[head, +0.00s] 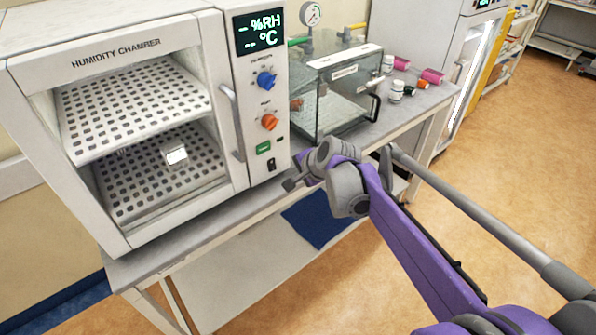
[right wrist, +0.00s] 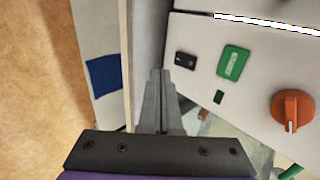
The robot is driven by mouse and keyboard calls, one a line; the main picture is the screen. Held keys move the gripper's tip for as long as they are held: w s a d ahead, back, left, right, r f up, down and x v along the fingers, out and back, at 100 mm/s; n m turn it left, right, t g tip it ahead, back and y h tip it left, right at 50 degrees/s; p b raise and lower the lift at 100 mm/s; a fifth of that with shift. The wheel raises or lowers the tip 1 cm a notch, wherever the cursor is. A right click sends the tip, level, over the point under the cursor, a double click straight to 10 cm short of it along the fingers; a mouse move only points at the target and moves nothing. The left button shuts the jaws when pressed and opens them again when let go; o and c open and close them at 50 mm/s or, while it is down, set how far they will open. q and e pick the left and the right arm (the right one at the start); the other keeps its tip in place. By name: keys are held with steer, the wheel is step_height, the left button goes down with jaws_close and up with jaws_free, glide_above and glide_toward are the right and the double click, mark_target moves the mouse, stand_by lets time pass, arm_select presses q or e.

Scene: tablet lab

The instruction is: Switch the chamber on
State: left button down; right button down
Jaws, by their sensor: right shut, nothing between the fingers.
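The white humidity chamber (head: 150,28) stands on the bench at the left of the head view. Its display (head: 260,32) is lit and shows dashes for %RH and °C. Below it are a blue knob (head: 265,80), an orange knob (head: 269,122), a green button (head: 263,148) and a black rocker switch (head: 271,164). In the right wrist view the black switch (right wrist: 185,60) and green button (right wrist: 234,62) lie right of my fingers. My right gripper (right wrist: 160,73) is shut and empty, apart from the switch; in the head view it (head: 289,185) is just below the panel. My left gripper is not in view.
A glass box (head: 335,85) with a gauge stands right of the chamber. Several small bottles and pink-labelled jars (head: 432,76) stand on the bench (head: 405,112) beyond it. A blue mat (head: 318,220) lies on the lower shelf. The floor (head: 520,150) at right is clear.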

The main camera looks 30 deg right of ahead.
mark_target(273, 167)
steer(key=shift+w+a+f, duration=0.1)
steer(key=shift+w+f, duration=0.3)
steer(key=shift+w, duration=0.55)
steer(key=shift+w+a+f, duration=0.1)
steer(key=shift+w+f, duration=0.3)
steer(key=shift+w, duration=0.6)
steer(key=shift+w+a+f, duration=0.1)
steer(key=shift+w+f, duration=0.3)
steer(key=shift+w, duration=0.55)
steer(key=shift+w+f, duration=0.1)
steer(key=shift+w, duration=0.1)
steer(key=shift+r, duration=0.2)
steer(key=shift+r+p, duration=0.65)
steer(key=shift+r, duration=0.05)
steer(key=shift+s, duration=0.15)
